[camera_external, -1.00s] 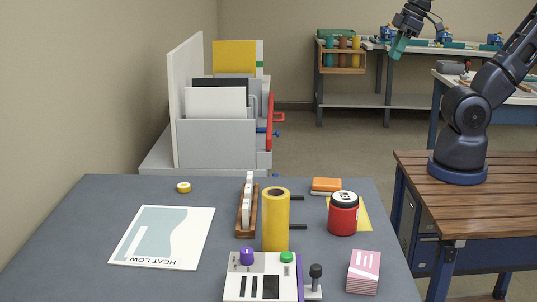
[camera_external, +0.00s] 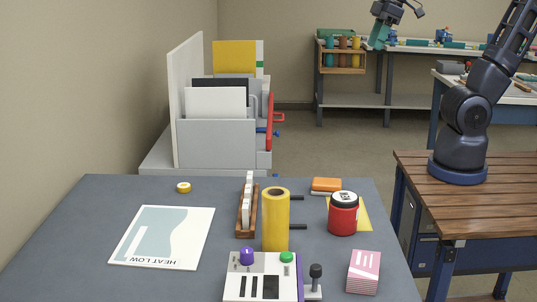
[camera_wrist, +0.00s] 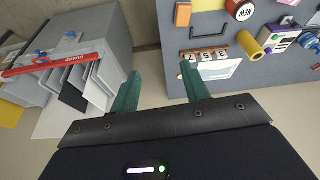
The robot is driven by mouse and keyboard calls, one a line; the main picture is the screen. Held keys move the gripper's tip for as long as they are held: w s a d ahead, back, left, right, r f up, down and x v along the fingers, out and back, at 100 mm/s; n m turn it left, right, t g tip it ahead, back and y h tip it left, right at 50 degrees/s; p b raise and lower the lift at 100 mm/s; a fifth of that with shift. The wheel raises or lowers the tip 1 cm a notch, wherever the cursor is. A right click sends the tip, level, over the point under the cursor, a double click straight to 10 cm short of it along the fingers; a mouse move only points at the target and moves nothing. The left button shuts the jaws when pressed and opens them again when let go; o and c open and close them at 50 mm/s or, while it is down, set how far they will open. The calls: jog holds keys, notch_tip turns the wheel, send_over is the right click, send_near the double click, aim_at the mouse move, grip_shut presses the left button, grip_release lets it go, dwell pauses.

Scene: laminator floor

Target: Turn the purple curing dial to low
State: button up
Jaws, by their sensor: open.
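The purple dial (camera_external: 247,256) is a round knob on the top left of a white control box (camera_external: 262,284) at the front of the grey table. The box also shows at the upper right of the wrist view (camera_wrist: 284,36). I cannot read the dial's setting. My gripper (camera_external: 379,36) is high at the back right, far from the dial and above table height. In the wrist view its teal fingers (camera_wrist: 161,86) are spread apart with nothing between them.
A green button (camera_external: 287,257) and black lever (camera_external: 315,273) sit right of the dial. A yellow roll (camera_external: 275,222) stands just behind the box. A red jar (camera_external: 343,216), a pink block (camera_external: 363,272) and a HEAT LOW sheet (camera_external: 164,236) lie around. The table's left front is clear.

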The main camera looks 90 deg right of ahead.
jog(key=w+a+r+n+g, duration=0.1)
jog(key=w+a, duration=0.3)
jog(key=w, duration=0.3)
jog(key=w+a+r+n, duration=0.1)
jog(key=w+a, duration=0.4)
jog(key=w, duration=0.2)
jog(key=n+g, duration=0.3)
jog(key=n, duration=0.3)
send_over(248, 243)
notch_tip(248, 243, down, 23)
notch_tip(248, 243, down, 10)
jog(key=shift+f, duration=0.25)
jog(key=c, duration=1)
